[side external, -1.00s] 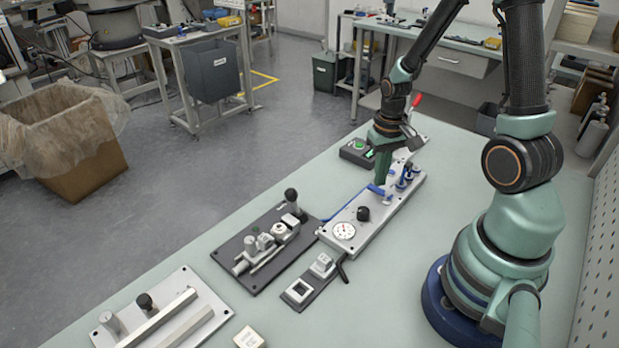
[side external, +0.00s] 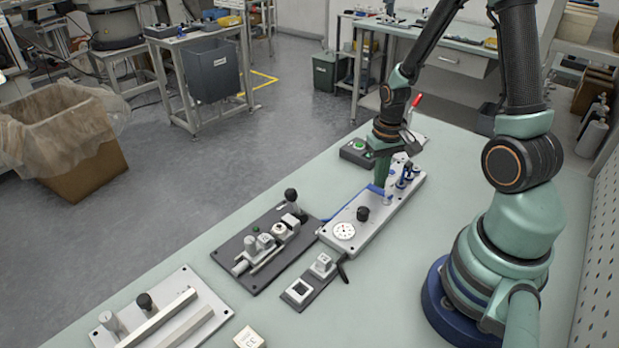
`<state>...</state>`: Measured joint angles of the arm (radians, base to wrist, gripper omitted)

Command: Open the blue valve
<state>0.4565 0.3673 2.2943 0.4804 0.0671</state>
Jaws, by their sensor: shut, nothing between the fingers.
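The blue valve handle (side external: 375,189) is on the light grey panel (side external: 378,207) with a dial gauge, near the panel's left long edge. My gripper (side external: 381,181) points down at the handle, shut and empty. Its green fingers stand right beside the handle and cover part of it. I cannot tell whether they touch it, or the handle's exact angle. Small blue-and-white fittings (side external: 404,177) stand on the panel just right of the fingers.
A black knob (side external: 362,213) and the dial gauge (side external: 344,231) are on the near part of the panel. A dark fixture plate (side external: 255,275) lies to the left.

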